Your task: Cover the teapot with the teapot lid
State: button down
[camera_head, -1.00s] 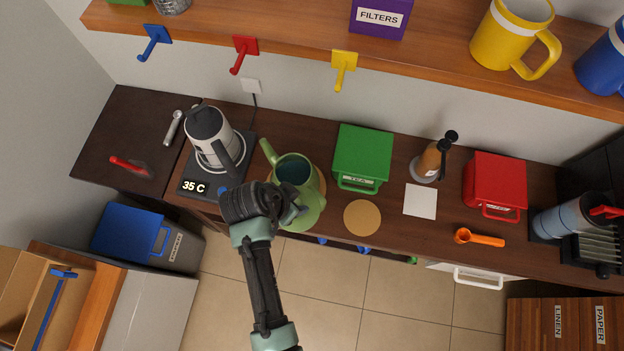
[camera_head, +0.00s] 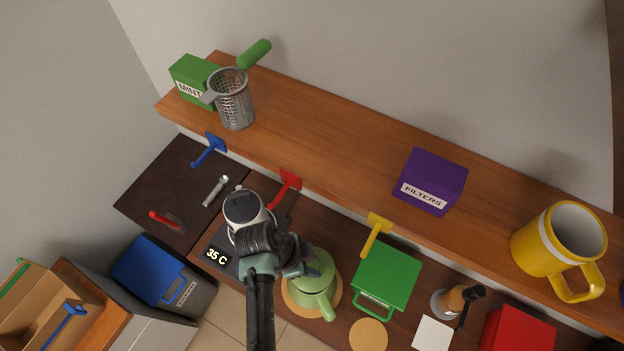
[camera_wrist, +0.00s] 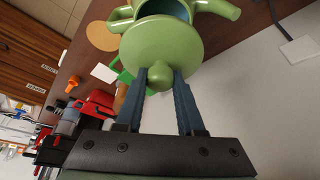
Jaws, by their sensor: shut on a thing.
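The light green teapot (camera_head: 312,298) stands on a round cork mat (camera_head: 339,290) on the counter, with a stubby part pointing lower right. In the wrist view the teapot (camera_wrist: 215,8) is behind the lid, and part of its dark open mouth shows. My gripper (camera_head: 300,266) is over the teapot. In the wrist view my gripper (camera_wrist: 159,78) is shut on the knob of the green teapot lid (camera_wrist: 160,48). The lid hides part of the teapot. I cannot tell how large the gap between lid and mouth is.
A kettle (camera_head: 243,206) on its scale-like base stands just left of my gripper. A green box (camera_head: 386,275) is close to the teapot's right. The wooden shelf (camera_head: 320,145) with a yellow peg (camera_head: 375,235) overhangs behind. Another cork mat (camera_head: 368,335) is bare.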

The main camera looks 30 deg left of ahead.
jog(key=shift+f+b, duration=2.45)
jog(key=shift+f, duration=0.45)
jog(key=shift+f, duration=0.15)
jog(key=shift+f+b, duration=0.3)
jog(key=shift+b, duration=0.1)
jog(key=shift+f+b, duration=0.6)
jog(key=shift+f, duration=0.15)
jog(key=shift+c, duration=2.2)
grip_release()
jog(key=shift+r, duration=0.1)
notch_tip(320, 180, up, 6)
jog(key=p, duration=0.5)
